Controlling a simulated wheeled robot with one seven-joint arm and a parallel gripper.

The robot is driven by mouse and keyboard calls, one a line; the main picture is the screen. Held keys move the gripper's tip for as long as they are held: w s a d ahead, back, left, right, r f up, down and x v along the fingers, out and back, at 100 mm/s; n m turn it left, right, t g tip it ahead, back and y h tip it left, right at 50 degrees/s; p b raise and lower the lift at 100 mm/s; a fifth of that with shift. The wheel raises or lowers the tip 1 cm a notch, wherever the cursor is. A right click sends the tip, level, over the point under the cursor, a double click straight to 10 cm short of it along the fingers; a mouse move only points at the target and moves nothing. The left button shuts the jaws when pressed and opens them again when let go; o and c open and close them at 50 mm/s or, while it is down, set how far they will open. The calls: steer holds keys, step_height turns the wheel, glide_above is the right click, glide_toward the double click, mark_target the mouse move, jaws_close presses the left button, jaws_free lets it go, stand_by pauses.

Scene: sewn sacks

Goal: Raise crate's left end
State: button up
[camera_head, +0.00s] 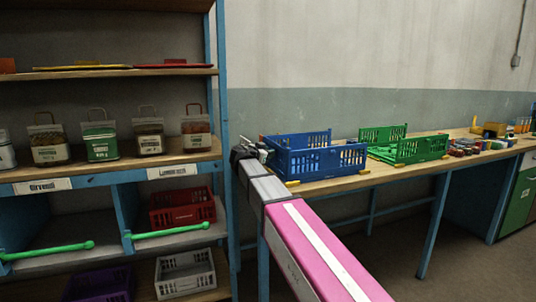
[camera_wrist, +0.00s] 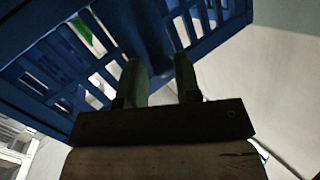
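The blue crate (camera_head: 335,160) with slotted walls sits on the wooden workbench in the head view. My gripper (camera_head: 268,150) is at the crate's left end, and my arm reaches up to it from the lower right. In the wrist view the crate's dark blue slotted wall (camera_wrist: 60,80) fills the upper left. My gripper's two fingers (camera_wrist: 160,72) stand apart in front of a blue part of the wall, with a clear gap between them. I cannot tell whether they touch the crate. The crate's far side is partly hidden.
A green crate (camera_head: 420,148) stands right of the blue one on the workbench (camera_head: 400,172). Small yellow blocks (camera_head: 293,183) lie along the front edge. Shelves with sacks (camera_head: 100,140) and a red crate (camera_head: 182,207) stand close to the left of my arm.

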steer(key=v, duration=1)
steer(key=shift+s+a, duration=0.2)
